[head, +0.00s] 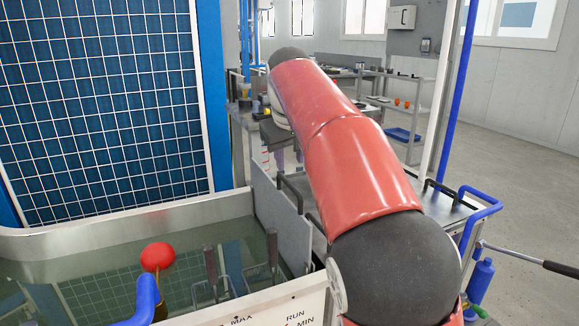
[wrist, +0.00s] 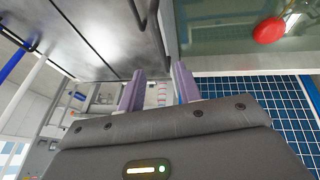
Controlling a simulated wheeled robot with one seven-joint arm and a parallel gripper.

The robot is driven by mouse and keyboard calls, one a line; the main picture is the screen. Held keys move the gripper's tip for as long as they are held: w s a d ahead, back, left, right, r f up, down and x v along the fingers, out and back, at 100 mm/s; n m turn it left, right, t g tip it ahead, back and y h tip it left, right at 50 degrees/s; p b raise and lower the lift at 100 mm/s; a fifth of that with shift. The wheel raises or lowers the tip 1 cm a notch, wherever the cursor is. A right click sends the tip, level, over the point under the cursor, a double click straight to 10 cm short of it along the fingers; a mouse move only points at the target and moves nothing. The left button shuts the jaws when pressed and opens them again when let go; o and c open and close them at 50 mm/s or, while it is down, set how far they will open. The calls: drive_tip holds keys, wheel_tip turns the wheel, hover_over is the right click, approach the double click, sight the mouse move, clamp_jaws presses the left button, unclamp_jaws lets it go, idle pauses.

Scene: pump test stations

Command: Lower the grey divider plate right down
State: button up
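The grey divider plate (head: 284,222) stands upright at the right end of the water tank in the head view, its top edge well above the tank rim. A dark bar handle (head: 291,192) shows beside its right face. My gripper (wrist: 160,72) has two purple fingers spread apart in the wrist view, with nothing between them.
The tank (head: 130,232) holds greenish water. A red ball float (head: 158,257) and dark-handled wire frames (head: 211,265) stand there. A blue gridded panel (head: 100,110) rises behind. A metal worktop (head: 445,212) with a blue rail (head: 485,205) lies to the right. Shelves stand farther back.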

sight(289, 183)
drive_tip(key=x, duration=0.4)
drive_tip(key=b+x, duration=0.1)
drive_tip(key=x, duration=0.3)
drive_tip(key=shift+w+a+r, duration=0.1)
drive_tip(key=shift+w+a, duration=0.05)
drive_tip(key=shift+a, duration=0.05)
clamp_jaws()
